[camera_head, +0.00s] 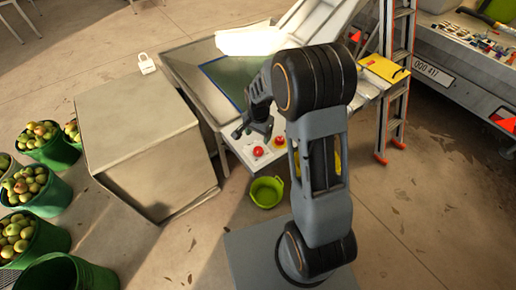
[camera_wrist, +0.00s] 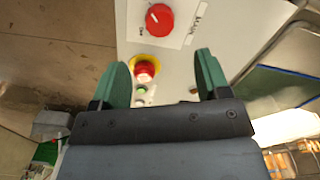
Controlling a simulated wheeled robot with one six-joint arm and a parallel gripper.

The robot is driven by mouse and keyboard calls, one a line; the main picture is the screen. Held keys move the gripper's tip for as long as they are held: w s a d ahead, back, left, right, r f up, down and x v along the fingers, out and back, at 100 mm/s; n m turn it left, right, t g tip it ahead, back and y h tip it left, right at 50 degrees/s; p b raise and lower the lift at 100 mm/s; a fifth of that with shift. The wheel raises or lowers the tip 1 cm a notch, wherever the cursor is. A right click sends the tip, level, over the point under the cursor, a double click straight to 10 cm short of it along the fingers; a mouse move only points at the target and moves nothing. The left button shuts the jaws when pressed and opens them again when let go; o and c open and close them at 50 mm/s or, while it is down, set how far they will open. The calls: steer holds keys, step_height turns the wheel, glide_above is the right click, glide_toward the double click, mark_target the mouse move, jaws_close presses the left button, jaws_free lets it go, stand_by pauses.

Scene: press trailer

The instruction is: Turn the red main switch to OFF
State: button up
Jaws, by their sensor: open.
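The red main switch (camera_wrist: 160,20) is a round knob on a pale panel (camera_wrist: 180,80), at the top of the wrist view. It has a small white pointer mark on its left part. The word MAIN is printed beside it, and a small label at its lower left is too small to read surely. My gripper (camera_wrist: 160,65) is open and empty, its two green fingers spread below the switch in the picture and apart from it. In the head view my gripper (camera_head: 252,134) hangs over the panel, close to two small red controls that I cannot tell apart there.
A red mushroom button (camera_wrist: 145,69) on a yellow ring shows between my fingers in the wrist view, with a green button (camera_wrist: 141,90) below it. A large box (camera_head: 140,140) stands left of the panel. A green bowl (camera_head: 266,191) lies on the floor below.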

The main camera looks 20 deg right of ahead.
mark_target(258, 150)
step_height(258, 150, down, 9)
steer(key=shift+f+p, duration=0.15)
steer(key=shift+p, duration=0.15)
steer(key=c, duration=0.9)
